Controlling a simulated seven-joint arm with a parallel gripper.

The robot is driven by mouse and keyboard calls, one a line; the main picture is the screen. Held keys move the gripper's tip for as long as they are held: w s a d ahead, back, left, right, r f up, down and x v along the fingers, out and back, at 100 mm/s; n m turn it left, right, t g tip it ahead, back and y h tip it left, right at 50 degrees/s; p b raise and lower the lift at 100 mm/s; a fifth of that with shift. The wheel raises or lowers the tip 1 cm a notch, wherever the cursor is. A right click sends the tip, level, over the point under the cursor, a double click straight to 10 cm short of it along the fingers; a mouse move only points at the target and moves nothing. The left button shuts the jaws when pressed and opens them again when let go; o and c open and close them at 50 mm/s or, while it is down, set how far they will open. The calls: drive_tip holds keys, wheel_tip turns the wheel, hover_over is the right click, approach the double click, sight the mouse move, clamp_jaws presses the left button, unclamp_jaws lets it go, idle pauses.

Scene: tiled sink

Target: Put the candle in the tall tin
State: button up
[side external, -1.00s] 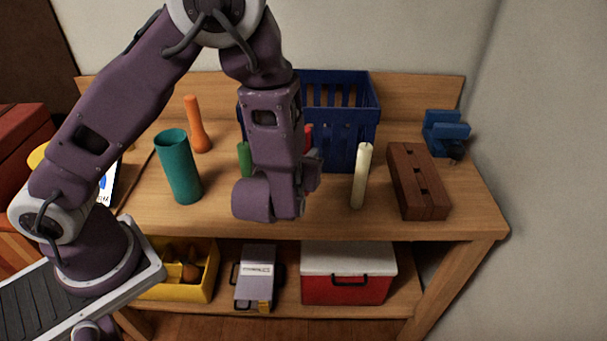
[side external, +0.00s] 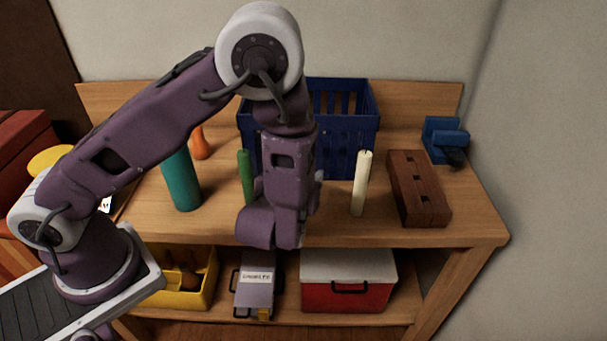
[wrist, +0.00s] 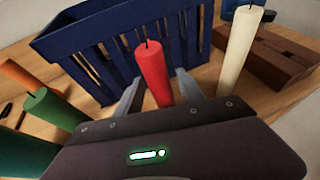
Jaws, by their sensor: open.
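A red candle (wrist: 153,75) stands upright between the two fingers of my open gripper (wrist: 158,88) in the wrist view; I cannot tell whether either finger touches it. My arm hides this candle in the side view. A cream candle (side external: 361,185) stands to the right, also in the wrist view (wrist: 238,52). A green candle (side external: 246,176) stands left of my gripper, also in the wrist view (wrist: 52,110). The tall teal tin (side external: 182,183) stands further left; my arm covers its top. A dark green part of it shows at the wrist view's lower left (wrist: 20,155).
A blue slatted basket (side external: 350,135) stands close behind the red candle. A brown brick-like block (side external: 418,188) and a blue tool (side external: 445,138) are at the right. An orange object (side external: 200,145) stands behind the tin. The wooden bench (side external: 340,230) is clear along its front.

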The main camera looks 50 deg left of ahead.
drive_tip(key=shift+o, duration=0.4)
drive_tip(key=d+v, duration=0.1)
drive_tip(key=v, duration=0.6)
drive_tip(key=shift+f, duration=0.35)
drive_tip(key=shift+w, duration=0.1)
wheel_tip(320, 180, up, 15)
drive_tip(key=a+f+n+g, duration=0.3)
drive_tip(key=a+n+g, duration=0.2)
drive_tip(key=n+g, duration=0.75)
drive_tip(key=w+d+r+n+h, duration=0.1)
drive_tip(key=w+r+n+h, duration=0.3)
drive_tip(key=w+n+h, duration=0.4)
drive_tip(key=shift+n+t+y, duration=0.35)
drive_tip(key=shift+n+y, duration=0.2)
drive_tip(key=shift+y, duration=0.25)
drive_tip(key=s+f, duration=0.1)
drive_tip(key=f, duration=0.7)
drive_tip(key=s+f, duration=0.1)
drive_tip(key=f, duration=0.3)
drive_tip(key=shift+s+f, duration=0.3)
clamp_jaws()
